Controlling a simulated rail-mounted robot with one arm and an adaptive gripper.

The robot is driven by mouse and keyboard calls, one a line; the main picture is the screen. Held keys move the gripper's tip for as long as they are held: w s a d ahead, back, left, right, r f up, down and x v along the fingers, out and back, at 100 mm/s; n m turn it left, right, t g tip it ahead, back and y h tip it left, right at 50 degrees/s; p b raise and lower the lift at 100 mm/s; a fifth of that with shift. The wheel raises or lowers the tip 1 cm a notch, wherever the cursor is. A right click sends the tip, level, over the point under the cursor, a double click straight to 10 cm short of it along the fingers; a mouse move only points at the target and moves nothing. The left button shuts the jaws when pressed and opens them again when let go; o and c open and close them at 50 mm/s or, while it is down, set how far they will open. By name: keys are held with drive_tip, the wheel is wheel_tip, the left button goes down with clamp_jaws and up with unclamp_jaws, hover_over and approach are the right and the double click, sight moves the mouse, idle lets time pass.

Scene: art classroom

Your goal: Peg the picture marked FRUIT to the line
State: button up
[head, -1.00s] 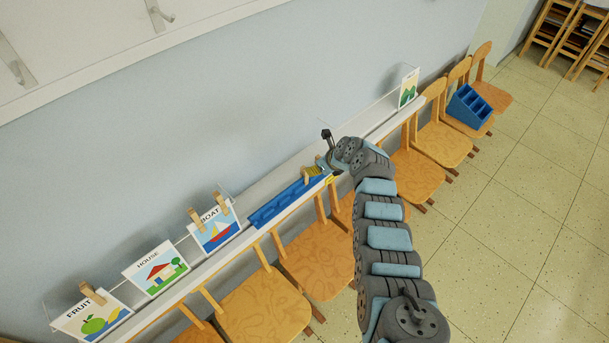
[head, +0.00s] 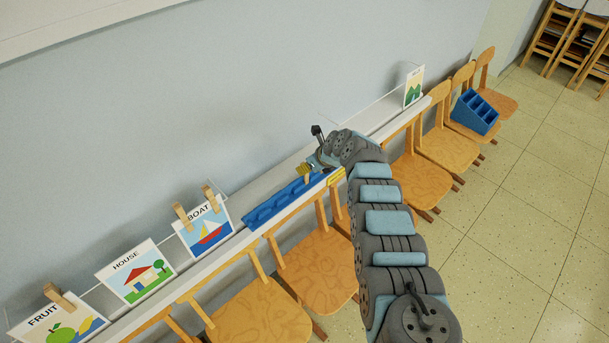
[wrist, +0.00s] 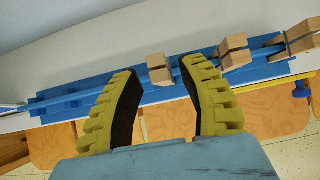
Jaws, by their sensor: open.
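The picture marked FRUIT (head: 66,325) is at the lower left of the head view, partly cut off by the frame edge. The thin line (head: 92,286) runs past the pictures. My gripper (wrist: 158,68) is open above the blue peg tray (wrist: 75,101). A wooden peg (wrist: 160,69) stands in the tray between my fingertips, with no clear contact. Two more pegs, a middle one (wrist: 235,52) and a right one (wrist: 303,38), stand to its right.
The HOUSE picture (head: 137,271) shows no pegs; the BOAT picture (head: 205,229) has two. A further picture (head: 413,88) stands at the ledge's far end. Wooden chairs (head: 262,318) line the ledge's front. A blue compartment box (head: 474,112) sits on a far chair.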

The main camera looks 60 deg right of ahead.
drive_tip(key=shift+b+x, duration=0.9)
drive_tip(key=shift+b, duration=0.05)
drive_tip(key=shift+w+f+b, duration=0.2)
drive_tip(key=shift+f+b, duration=0.25)
drive_tip(key=shift+b, duration=0.7)
clamp_jaws()
drive_tip(key=shift+r, duration=0.15)
drive_tip(key=shift+r+p, duration=3)
drive_tip(key=shift+p, duration=0.2)
